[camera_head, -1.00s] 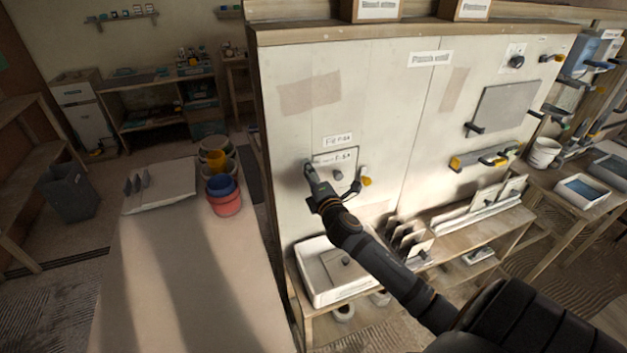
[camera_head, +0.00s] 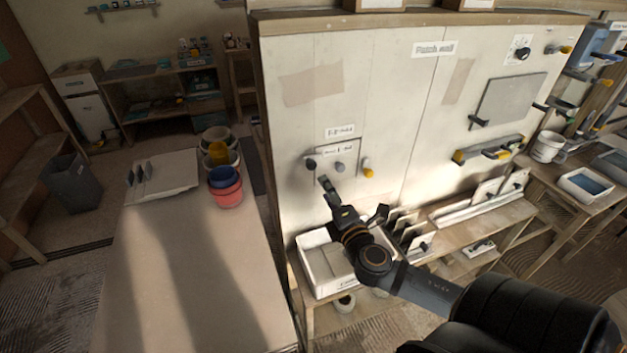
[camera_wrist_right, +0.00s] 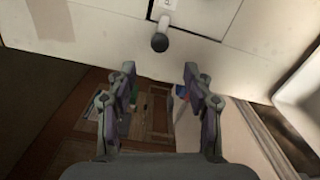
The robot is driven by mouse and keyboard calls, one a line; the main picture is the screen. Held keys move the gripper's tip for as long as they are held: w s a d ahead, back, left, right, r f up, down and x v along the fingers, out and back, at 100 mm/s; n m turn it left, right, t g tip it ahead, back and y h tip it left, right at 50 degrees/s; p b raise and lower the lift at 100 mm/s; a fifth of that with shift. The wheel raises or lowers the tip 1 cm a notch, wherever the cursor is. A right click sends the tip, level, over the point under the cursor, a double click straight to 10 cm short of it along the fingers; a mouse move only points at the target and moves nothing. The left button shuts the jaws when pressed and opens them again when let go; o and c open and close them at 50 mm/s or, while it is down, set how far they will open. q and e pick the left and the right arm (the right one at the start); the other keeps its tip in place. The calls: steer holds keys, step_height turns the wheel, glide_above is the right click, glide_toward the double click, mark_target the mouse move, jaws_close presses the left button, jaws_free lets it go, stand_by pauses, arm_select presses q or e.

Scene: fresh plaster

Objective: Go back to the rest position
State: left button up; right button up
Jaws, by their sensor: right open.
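My right gripper (camera_head: 353,198) is open and empty, below and in front of a small square panel (camera_head: 330,176) on the plaster wall. The right wrist view shows its two fingers (camera_wrist_right: 160,78) spread apart with nothing between them. A dark knob (camera_wrist_right: 160,42) on the wall lies beyond the fingertips there, apart from them. My left gripper is not in view.
The white wall (camera_head: 385,110) stands close ahead of the right arm. Below it are a white tray (camera_head: 318,262) and upright plates in a rack (camera_head: 405,232). A long table (camera_head: 170,270) with buckets (camera_head: 226,188) stands left. Clamps and a grey board (camera_head: 511,98) hang further right.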

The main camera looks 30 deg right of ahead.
steer(key=s+d+f+m+g+h, duration=0.1)
steer(key=s+f+m+g+h, duration=0.1)
steer(key=s+f+m+g, duration=0.8)
steer(key=s+a+f+m+g+y, duration=0.3)
steer(key=s+a+f+m+y, duration=0.3)
steer(key=a, duration=0.5)
steer(key=s+d+f+m+g, duration=0.1)
steer(key=s+f, duration=0.1)
steer(key=f, duration=1.2)
steer(key=s+d+f+m+g, duration=0.1)
steer(key=s+d+f, duration=0.1)
steer(key=f, duration=1.2)
steer(key=s+f+g, duration=0.1)
steer(key=s+f, duration=1.4)
steer(key=s, duration=0.3)
steer(key=shift+d+f, duration=0.3)
